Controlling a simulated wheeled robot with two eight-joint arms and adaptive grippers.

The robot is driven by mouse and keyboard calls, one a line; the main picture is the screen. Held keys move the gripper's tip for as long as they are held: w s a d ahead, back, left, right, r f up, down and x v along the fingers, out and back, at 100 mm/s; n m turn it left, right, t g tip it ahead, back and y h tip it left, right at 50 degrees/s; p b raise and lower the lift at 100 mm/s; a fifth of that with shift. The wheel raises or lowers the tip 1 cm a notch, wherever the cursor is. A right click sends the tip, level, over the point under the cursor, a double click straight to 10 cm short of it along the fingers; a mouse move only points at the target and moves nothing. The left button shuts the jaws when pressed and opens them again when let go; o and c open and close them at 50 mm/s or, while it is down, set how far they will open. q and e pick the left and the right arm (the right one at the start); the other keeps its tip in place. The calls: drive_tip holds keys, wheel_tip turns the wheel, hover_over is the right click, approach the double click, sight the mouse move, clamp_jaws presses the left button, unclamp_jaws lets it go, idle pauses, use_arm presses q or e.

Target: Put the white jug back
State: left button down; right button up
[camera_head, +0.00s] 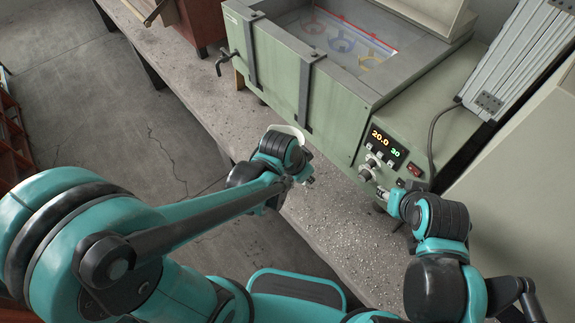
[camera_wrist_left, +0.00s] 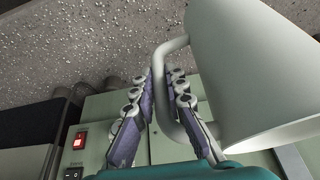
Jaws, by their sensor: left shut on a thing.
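The white jug (camera_wrist_left: 250,75) fills the upper right of the left wrist view. Its handle (camera_wrist_left: 162,100) passes between the fingers of my left gripper (camera_wrist_left: 166,82), which is shut on it. In the head view only a pale strip of the jug (camera_head: 291,131) shows past my left wrist, in front of the green machine; the rest is hidden. I cannot tell whether the jug touches the bench. My right gripper (camera_head: 384,194) is by the knobs on the machine's control panel. Its fingers are too small and hidden to tell open from shut.
The green machine (camera_head: 335,112) has an open basin with coloured shapes inside. Its panel shows lit displays (camera_head: 385,142) and a red switch (camera_head: 414,169). A crank handle (camera_head: 224,63) sticks out at its left. The concrete bench (camera_head: 190,75) has bare room along its front.

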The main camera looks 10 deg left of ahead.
use_arm(q)
drive_tip(key=w+a+f+b, duration=0.1)
drive_tip(key=w+f, duration=0.1)
drive_tip(key=w, duration=0.1)
drive_tip(key=w+a+f+b, duration=0.1)
drive_tip(key=w+a+f, duration=0.1)
drive_tip(key=w, duration=0.1)
drive_tip(key=w+a+f+b, duration=0.1)
drive_tip(key=w+f+b, duration=0.1)
drive_tip(key=w, duration=0.1)
drive_tip(key=shift+w+a+f, duration=0.2)
drive_tip(key=shift+w+a, duration=0.05)
drive_tip(key=shift+a, duration=0.05)
drive_tip(key=shift+f+b, duration=1)
drive_tip(key=shift+f, duration=0.95)
drive_tip(key=shift+f, duration=0.2)
drive_tip(key=c, duration=1.6)
unclamp_jaws()
drive_tip(key=shift+o, duration=0.2)
drive_tip(key=shift+r, duration=0.1)
